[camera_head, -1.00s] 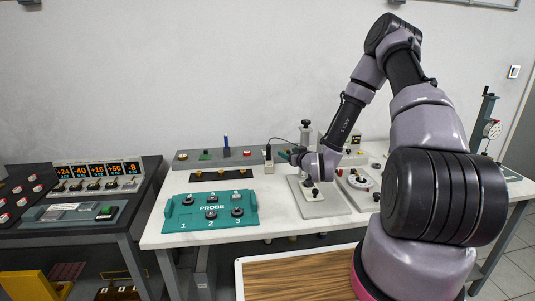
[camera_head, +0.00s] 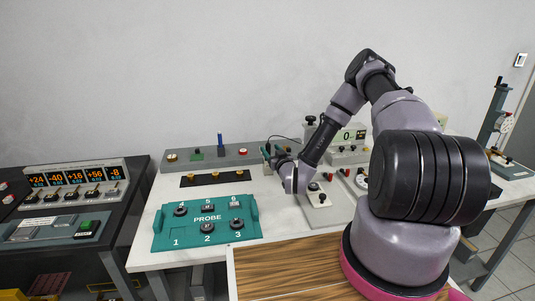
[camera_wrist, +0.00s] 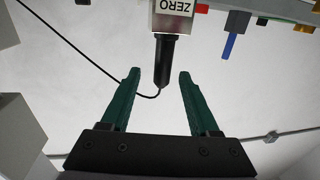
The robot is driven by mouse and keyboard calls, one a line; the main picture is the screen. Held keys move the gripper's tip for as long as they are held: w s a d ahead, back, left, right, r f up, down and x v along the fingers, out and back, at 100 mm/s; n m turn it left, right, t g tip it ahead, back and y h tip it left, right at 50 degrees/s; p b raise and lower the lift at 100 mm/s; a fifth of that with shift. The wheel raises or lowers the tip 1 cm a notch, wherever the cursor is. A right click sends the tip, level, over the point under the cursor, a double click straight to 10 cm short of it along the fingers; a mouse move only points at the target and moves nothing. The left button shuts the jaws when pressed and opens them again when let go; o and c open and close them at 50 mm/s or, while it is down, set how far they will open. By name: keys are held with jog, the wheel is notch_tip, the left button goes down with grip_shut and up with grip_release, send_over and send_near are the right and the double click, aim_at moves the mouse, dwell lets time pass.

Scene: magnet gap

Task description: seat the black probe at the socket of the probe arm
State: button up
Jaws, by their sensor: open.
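A black probe (camera_wrist: 162,62) with a thin black cable shows in the wrist view, its one end at a pale block marked ZERO (camera_wrist: 174,8). My gripper (camera_wrist: 157,74) is open, with its green fingers apart on either side of the probe. A gap shows on both sides; I see no contact. In the head view my gripper (camera_head: 266,150) is at the back of the white bench, right of the black strip; the probe is hard to make out there. I cannot make out the probe arm's socket; my arm covers part of that area.
A green PROBE tray (camera_head: 165,240) with several black knobs lies at the bench's front left. A grey panel (camera_head: 180,168) with a blue post (camera_head: 220,139) stands behind. A display unit (camera_head: 348,137) stands right of my gripper. A dark console (camera_head: 100,222) is at far left.

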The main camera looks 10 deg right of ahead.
jog(key=w, duration=0.2)
jog(key=w+a, duration=0.1)
jog(key=w, duration=0.2)
jog(key=shift+w+a, duration=0.1)
jog(key=shift+w, duration=0.25)
grip_shut()
